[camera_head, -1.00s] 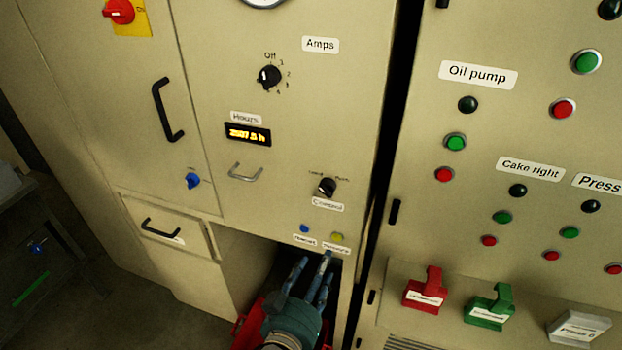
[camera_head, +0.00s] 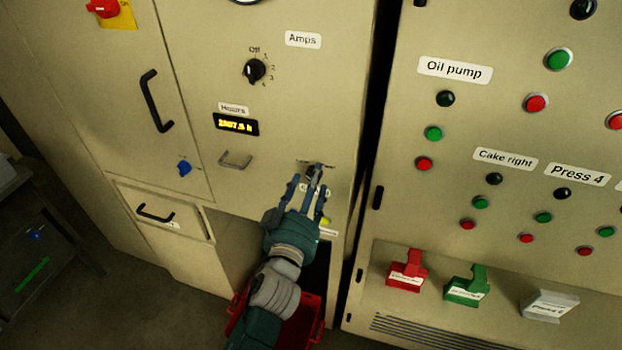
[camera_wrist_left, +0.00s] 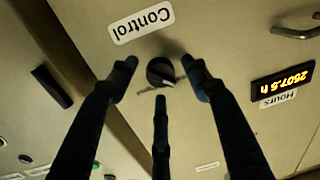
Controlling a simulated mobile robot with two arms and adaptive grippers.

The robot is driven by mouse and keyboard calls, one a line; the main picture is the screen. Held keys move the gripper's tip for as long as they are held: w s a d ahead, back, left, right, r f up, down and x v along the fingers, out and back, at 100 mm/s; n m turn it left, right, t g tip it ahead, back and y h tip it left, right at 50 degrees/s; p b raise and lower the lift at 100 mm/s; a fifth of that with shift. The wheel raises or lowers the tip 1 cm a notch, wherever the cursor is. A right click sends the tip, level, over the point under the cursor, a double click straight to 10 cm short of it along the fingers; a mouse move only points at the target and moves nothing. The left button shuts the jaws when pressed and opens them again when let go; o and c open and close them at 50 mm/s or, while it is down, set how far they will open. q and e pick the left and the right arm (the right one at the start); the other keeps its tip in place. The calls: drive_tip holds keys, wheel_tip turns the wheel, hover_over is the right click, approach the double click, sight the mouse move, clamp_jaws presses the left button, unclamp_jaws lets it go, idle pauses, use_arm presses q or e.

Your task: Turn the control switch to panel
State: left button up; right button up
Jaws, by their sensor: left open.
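The control switch is a black rotary knob on the beige cabinet; in the left wrist view the knob (camera_wrist_left: 160,71) sits beside the white "Control" label (camera_wrist_left: 142,23), which appears upside down. My left gripper (camera_head: 309,178) is in front of the switch in the head view and hides most of the knob and its label. In the left wrist view my left gripper (camera_wrist_left: 162,82) is open, with its fingers spread around the knob and a visible gap to it on the sides. I cannot tell whether any finger touches it. My right gripper is not in view.
A small metal handle (camera_head: 235,160) and the hours display (camera_head: 236,124) are left of the switch. The Amps selector (camera_head: 254,70) is above. A red crate (camera_head: 310,322) is below my arm. The right cabinet carries several buttons and a red block (camera_head: 405,271).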

use_arm(q)
drive_tip(key=shift+w, duration=0.25)
drive_tip(key=c, duration=1.1)
drive_tip(key=shift+c, duration=0.2)
drive_tip(key=shift+f, duration=0.1)
drive_tip(key=shift+a+f+m+h+b, duration=0.1)
drive_tip(key=shift+m+h+b, duration=0.3)
drive_tip(key=shift+m, duration=4.3)
drive_tip(key=shift+a+f+m+h+b, duration=0.1)
drive_tip(key=shift+m+h+b, duration=0.3)
drive_tip(key=shift+m, duration=4.3)
